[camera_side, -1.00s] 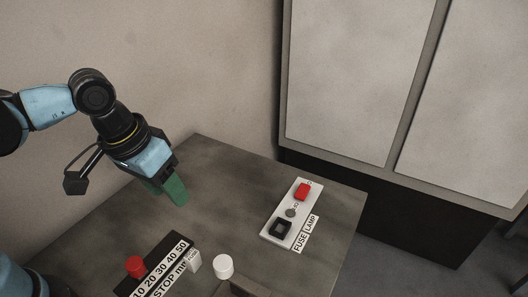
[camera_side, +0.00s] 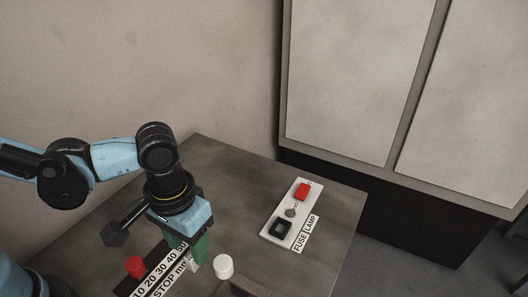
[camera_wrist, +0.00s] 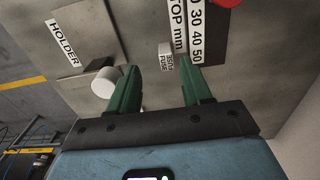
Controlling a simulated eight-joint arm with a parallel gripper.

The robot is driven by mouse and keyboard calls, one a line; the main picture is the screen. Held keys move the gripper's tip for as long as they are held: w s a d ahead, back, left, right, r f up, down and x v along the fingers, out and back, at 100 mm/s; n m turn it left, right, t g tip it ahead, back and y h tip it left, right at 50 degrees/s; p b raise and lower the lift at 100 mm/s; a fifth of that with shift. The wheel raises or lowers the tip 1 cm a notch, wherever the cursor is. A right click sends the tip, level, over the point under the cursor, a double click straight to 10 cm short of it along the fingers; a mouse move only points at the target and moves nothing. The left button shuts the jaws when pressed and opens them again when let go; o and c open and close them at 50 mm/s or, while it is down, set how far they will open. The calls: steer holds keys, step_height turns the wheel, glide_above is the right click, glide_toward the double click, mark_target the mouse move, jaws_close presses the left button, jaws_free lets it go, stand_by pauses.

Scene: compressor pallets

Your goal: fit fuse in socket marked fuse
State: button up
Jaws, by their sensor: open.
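The fuse (camera_wrist: 166,52) is a small white block with a printed label, standing on the table beside the black-and-white scale strip. In the side view the fuse (camera_side: 194,267) is mostly hidden by my fingers. My gripper (camera_wrist: 161,72) is open, its two green fingers pointing down. In the wrist view the fuse lies between and slightly beyond the fingertips; I cannot tell whether they touch it. In the side view my gripper (camera_side: 190,252) is right above or around the fuse. The socket marked FUSE (camera_side: 281,228) is a black square frame on a white plate (camera_side: 267,237), to the right.
A white cylinder (camera_side: 223,266) stands close right of the fuse. A red knob (camera_side: 135,266) is left. A brown holder (camera_side: 248,287) is at the front.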

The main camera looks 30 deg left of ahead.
mark_target(191, 256)
steer(key=shift+w+a+f, duration=0.1)
steer(key=shift+a+f, duration=0.05)
steer(key=shift+f, duration=0.45)
steer(key=shift+w+a+f, duration=0.15)
steer(key=shift+f, duration=0.5)
steer(key=shift+w+a+f, duration=0.1)
steer(key=shift+a+f, duration=0.05)
steer(key=shift+f, duration=1.45)
steer(key=shift+c, duration=0.3)
jaws_close()
